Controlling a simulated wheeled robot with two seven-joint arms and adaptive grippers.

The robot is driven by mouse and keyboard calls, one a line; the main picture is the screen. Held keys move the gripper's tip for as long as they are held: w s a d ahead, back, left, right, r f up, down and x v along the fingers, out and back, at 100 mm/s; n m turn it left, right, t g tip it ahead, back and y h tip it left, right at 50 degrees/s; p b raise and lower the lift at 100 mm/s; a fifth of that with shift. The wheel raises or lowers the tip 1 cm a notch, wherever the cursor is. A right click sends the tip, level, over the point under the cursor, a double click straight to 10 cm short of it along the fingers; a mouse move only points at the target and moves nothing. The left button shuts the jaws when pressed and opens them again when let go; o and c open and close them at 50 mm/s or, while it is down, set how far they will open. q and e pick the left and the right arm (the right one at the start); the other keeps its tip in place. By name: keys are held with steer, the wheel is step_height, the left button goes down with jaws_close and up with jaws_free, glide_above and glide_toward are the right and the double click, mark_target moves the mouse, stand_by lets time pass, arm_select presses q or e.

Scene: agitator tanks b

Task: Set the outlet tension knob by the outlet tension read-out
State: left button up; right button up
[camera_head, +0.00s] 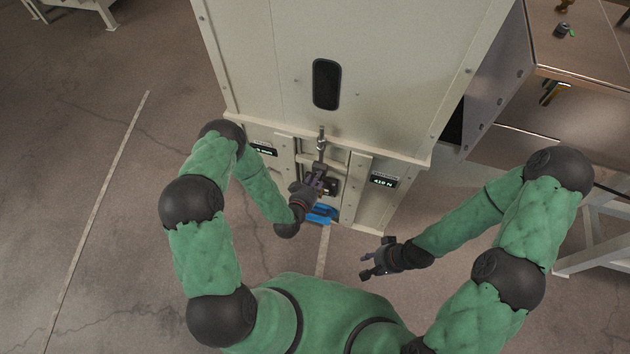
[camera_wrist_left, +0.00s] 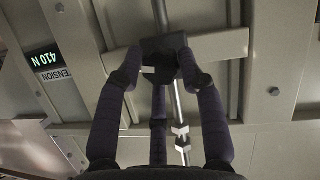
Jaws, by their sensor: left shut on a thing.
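The outlet tension knob (camera_wrist_left: 160,58) is a dark block-like knob with a small pale mark, in the left wrist view. The fingers of my left gripper (camera_wrist_left: 160,72) are closed around it from both sides and hide part of it. In the head view my left gripper (camera_head: 325,182) is at the front of the pale machine, and its hand covers most of the knob. The outlet tension read-out (camera_head: 382,181) is right of it and reads 410 N; it also shows in the left wrist view (camera_wrist_left: 43,60). My right gripper (camera_head: 370,265) is open and empty, away from the machine.
Another read-out (camera_head: 262,149) in mm is at the left of the machine front (camera_head: 300,60). A metal rod (camera_head: 321,140) stands above my left gripper. A blue part (camera_head: 322,214) lies below it. A table (camera_head: 585,60) stands at right.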

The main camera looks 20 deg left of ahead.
arm_select(q)
steer(key=shift+s+a+f+n+h, duration=0.15)
steer(key=shift+n+h, duration=0.2)
steer(key=shift+n, duration=0.3)
steer(key=shift+a+f+n+h, duration=0.15)
steer(key=shift+n+h, duration=0.2)
steer(key=shift+n, duration=0.3)
steer(key=shift+d, duration=0.1)
steer(key=o, duration=1.1)
steer(key=shift+c, duration=0.2)
steer(key=shift+r, duration=0.15)
steer(key=v, duration=1.1)
steer(key=shift+s, duration=0.45)
